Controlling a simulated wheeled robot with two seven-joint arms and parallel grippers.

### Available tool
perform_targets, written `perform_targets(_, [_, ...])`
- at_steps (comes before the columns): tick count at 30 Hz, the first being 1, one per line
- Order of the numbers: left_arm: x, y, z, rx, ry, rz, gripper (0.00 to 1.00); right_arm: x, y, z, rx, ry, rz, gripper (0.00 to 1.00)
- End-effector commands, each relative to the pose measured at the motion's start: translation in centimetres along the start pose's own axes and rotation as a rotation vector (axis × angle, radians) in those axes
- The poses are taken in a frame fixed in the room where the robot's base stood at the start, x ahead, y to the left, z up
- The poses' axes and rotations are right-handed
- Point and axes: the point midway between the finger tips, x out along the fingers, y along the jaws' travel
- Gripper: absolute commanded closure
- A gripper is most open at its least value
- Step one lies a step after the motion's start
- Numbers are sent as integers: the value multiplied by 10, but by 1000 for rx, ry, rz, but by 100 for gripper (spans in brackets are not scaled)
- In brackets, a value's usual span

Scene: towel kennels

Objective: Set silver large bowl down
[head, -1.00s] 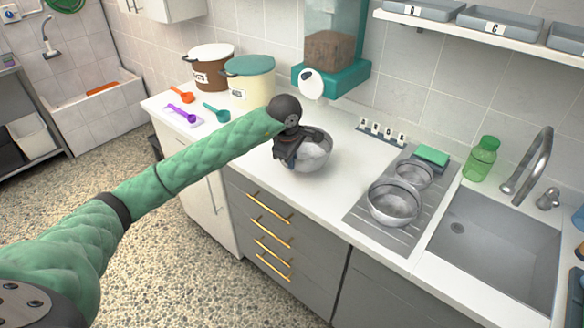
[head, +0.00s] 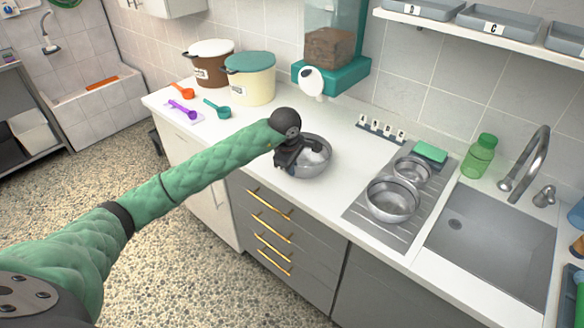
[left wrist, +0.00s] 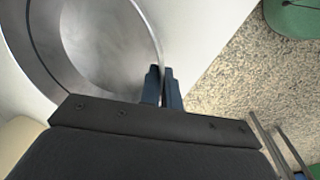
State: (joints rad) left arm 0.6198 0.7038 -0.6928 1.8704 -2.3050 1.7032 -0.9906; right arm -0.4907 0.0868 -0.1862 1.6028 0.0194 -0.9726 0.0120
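A silver large bowl (head: 318,167) is at the front part of the white counter, left of the drainboard. My left gripper (head: 290,158) is over its left side, with its fingers at the rim. In the left wrist view the two dark fingers (left wrist: 163,88) are close together with the rim of the bowl (left wrist: 88,45) between them. The bowl looks about level and at or very near the counter; I cannot tell if its base touches. My right gripper is not in view.
Two more silver bowls, a larger one (head: 391,201) and a smaller one (head: 412,169), stand on the grey drainboard (head: 362,214) beside the sink (head: 490,245). Lidded bins (head: 250,82) and scoops (head: 217,109) are to the left. A dispenser (head: 330,70) hangs behind. Counter around the bowl is clear.

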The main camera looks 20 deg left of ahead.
Motion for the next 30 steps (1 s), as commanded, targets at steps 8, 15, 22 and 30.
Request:
perform_targets(8, [1, 0, 0, 0, 0, 0, 84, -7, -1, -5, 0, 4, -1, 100])
perform_targets(15, [1, 0, 0, 0, 0, 0, 74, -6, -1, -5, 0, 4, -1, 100])
perform_targets(22, [0, 0, 0, 0, 0, 0, 74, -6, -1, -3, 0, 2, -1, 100])
perform_targets(30, [-13, 1, 0, 1, 1, 3, 74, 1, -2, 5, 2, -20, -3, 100])
